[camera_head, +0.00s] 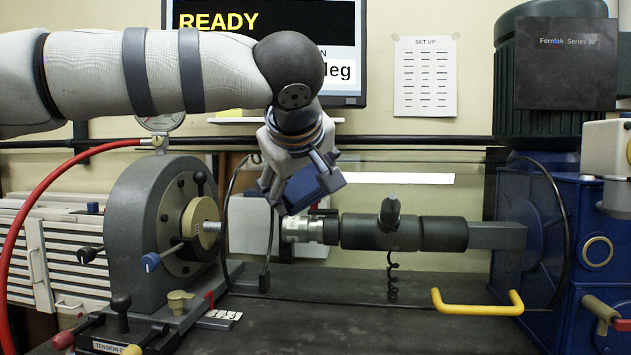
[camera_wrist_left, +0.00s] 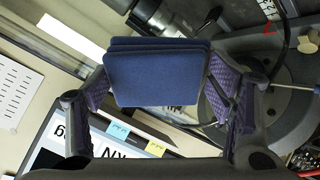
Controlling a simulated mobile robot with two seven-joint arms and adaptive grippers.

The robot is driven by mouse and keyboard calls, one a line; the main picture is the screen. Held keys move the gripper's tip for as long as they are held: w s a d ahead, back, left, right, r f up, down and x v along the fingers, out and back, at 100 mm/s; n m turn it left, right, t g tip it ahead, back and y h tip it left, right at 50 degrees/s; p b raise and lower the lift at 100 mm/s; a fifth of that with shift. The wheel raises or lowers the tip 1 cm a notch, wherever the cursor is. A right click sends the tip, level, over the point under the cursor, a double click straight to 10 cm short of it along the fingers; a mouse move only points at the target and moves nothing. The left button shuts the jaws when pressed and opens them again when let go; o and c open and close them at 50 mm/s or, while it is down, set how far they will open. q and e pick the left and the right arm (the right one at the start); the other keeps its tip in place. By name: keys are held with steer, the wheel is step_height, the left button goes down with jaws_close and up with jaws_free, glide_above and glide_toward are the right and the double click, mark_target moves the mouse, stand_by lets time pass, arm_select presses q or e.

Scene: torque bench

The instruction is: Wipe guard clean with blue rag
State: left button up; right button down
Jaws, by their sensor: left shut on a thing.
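The blue rag (camera_head: 314,187) is a folded, thick dark-blue pad. My left gripper (camera_head: 298,180) is shut on it, in front of the wall above the bench. In the left wrist view the rag (camera_wrist_left: 158,75) sits between the two fingers of the left gripper (camera_wrist_left: 158,88). The guard (camera_head: 440,200) looks like a clear panel across the middle, with a yellow handle (camera_head: 478,304) low at the right. I cannot tell whether the rag touches the guard, and no marks on it are clearly visible. My right gripper is not in view.
A grey round machine head (camera_head: 150,225) stands left, with levers and a red hose (camera_head: 30,200). A dark horizontal tool (camera_head: 400,233) with a coiled cord lies right of the rag. A blue machine (camera_head: 590,235) stands right. A screen (camera_head: 265,20) hangs behind my arm.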

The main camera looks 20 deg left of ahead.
arm_select(q)
steer(key=shift+a+r+v, duration=0.15)
steer(key=shift+v, duration=1.35)
steer(key=shift+a+r+v, duration=0.1)
steer(key=shift+v, duration=1.35)
steer(key=v, duration=0.3)
steer(key=shift+w+a+r, duration=0.1)
steer(key=shift+a+r, duration=0.1)
